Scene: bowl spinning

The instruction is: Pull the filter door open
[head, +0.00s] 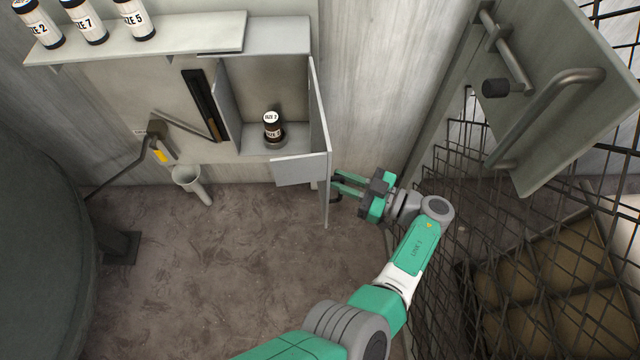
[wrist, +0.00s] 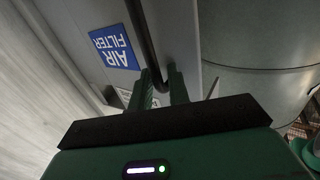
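The filter door (head: 319,125) is a thin grey panel on the right side of the wall cabinet, swung outward and seen nearly edge-on in the head view. In the wrist view its face carries a blue AIR FILTER label (wrist: 114,47). A dark bar handle (wrist: 146,35) runs down the door face and ends between my fingers. My gripper (head: 347,184) is on the right side of the door, near its outer part. Its fingers, also in the wrist view (wrist: 161,84), are closed around the handle.
The open cabinet (head: 280,36) holds a dark labelled bottle (head: 273,128). A shelf (head: 190,40) with several bottles is at upper left, above a funnel (head: 188,178). A black wire mesh (head: 450,215) and a grey panel with a bar handle (head: 560,90) stand on the right. Floor left of my arm is clear.

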